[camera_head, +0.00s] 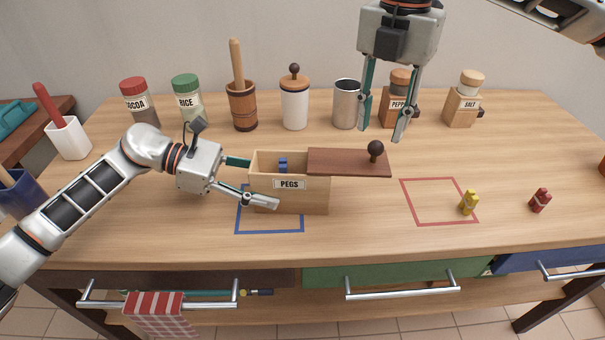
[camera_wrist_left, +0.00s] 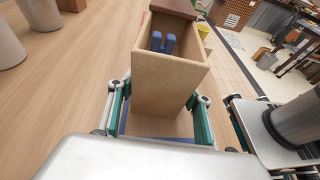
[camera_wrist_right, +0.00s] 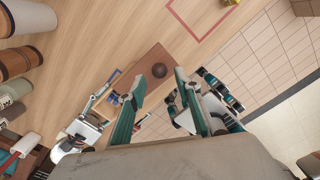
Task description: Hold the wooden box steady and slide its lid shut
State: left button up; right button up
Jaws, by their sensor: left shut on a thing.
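The wooden box (camera_head: 308,196), labelled PEGS, stands on the table, partly over the blue square outline. Its brown lid (camera_head: 340,163) with a dark round knob (camera_head: 376,149) covers the right part and juts past the right end. The left part is open and shows blue pegs (camera_head: 283,164), also seen in the left wrist view (camera_wrist_left: 163,42). My left gripper (camera_head: 256,182) is shut on the box's left end, fingers along its front and back walls. My right gripper (camera_head: 384,126) is open and empty, above and behind the knob; the right wrist view shows the knob (camera_wrist_right: 159,70) between its fingers' directions.
Jars, a mortar, a metal cup (camera_head: 346,103) and pepper and salt mills (camera_head: 463,101) line the back.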

aim_at(377, 142)
jog(key=shift+f, duration=3.15)
jog(key=c, duration=0.9)
jog(key=shift+c, duration=0.2)
